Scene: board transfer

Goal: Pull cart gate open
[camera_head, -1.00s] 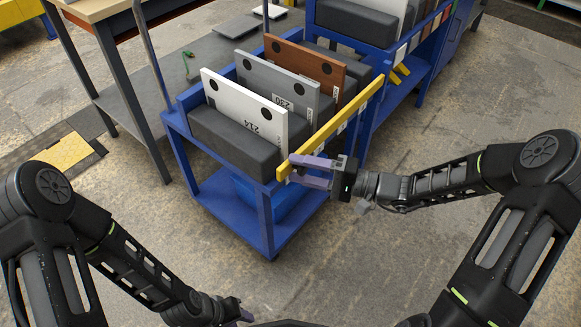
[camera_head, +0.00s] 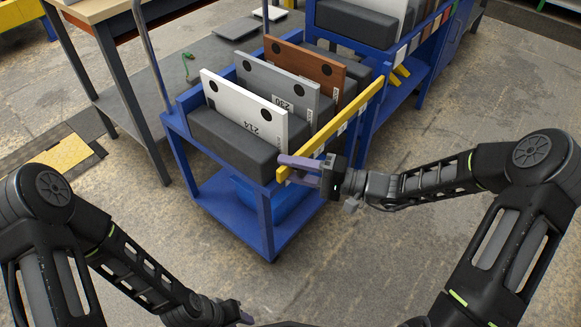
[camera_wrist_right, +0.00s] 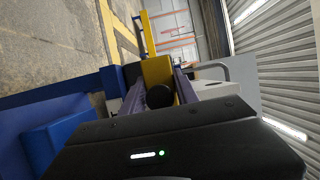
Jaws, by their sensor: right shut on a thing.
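The cart gate is a yellow bar (camera_head: 345,120) along the right side of the blue cart (camera_head: 265,225), its near end at the cart's front corner. My right gripper (camera_head: 284,168) is at that near end, its purple fingers shut on the bar. In the right wrist view the yellow bar (camera_wrist_right: 157,72) shows between the two fingers (camera_wrist_right: 158,88), with a dark round part close to the palm. My left gripper (camera_head: 242,316) is at the bottom edge, low and mostly hidden, away from the cart; its jaws cannot be made out.
White, grey and brown boards (camera_head: 240,108) stand upright in the cart between dark blocks. A second blue rack (camera_head: 410,85) stands behind it. A workbench (camera_head: 120,85) is at the left. The floor (camera_head: 440,240) right of the cart is open.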

